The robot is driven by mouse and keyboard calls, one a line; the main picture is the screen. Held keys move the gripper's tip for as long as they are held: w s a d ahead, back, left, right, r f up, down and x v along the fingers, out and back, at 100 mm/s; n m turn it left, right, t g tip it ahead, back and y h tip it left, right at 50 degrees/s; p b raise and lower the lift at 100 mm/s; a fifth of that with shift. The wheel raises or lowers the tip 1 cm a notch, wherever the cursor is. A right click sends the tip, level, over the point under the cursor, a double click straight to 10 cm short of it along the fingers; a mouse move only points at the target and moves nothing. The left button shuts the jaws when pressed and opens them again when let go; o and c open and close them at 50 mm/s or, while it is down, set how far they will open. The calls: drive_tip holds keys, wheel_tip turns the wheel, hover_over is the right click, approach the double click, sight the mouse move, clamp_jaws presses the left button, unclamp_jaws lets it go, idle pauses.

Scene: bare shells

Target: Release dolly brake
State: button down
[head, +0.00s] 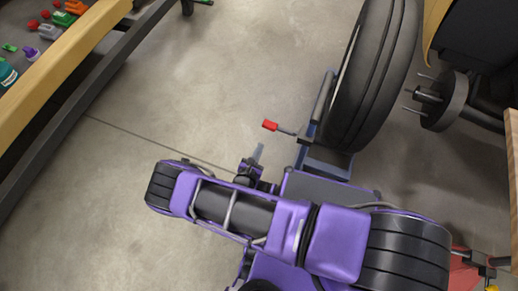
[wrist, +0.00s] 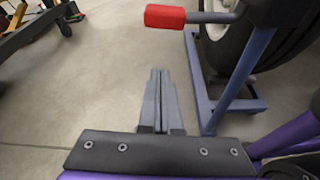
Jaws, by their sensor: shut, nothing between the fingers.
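The wheel dolly (head: 328,160) has a blue-grey frame and carries a large black tire (head: 375,75). Its brake lever ends in a red handle (head: 270,125) that sticks out to the left of the frame. In the wrist view the red handle (wrist: 165,16) is at the top, beyond and above my fingertips, with its rod running right to the dolly frame (wrist: 240,80). My gripper (wrist: 159,72) is shut and empty, its grey fingers together, apart from the handle. In the head view my gripper (head: 259,150) is just below the handle, partly hidden by my purple arm.
A wood-edged bench (head: 65,65) with bottles and small coloured items stands at the upper left. A hub with studs (head: 440,98) is at the right. The concrete floor (head: 220,70) left of the dolly is clear.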

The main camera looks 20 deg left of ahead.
drive_tip(key=w+r, duration=0.1)
drive_tip(key=w, duration=0.5)
drive_tip(key=shift+w+d+r+b, duration=0.15)
drive_tip(key=shift+d+r+b, duration=0.15)
drive_tip(key=shift+d+r, duration=0.1)
drive_tip(key=shift+r, duration=0.1)
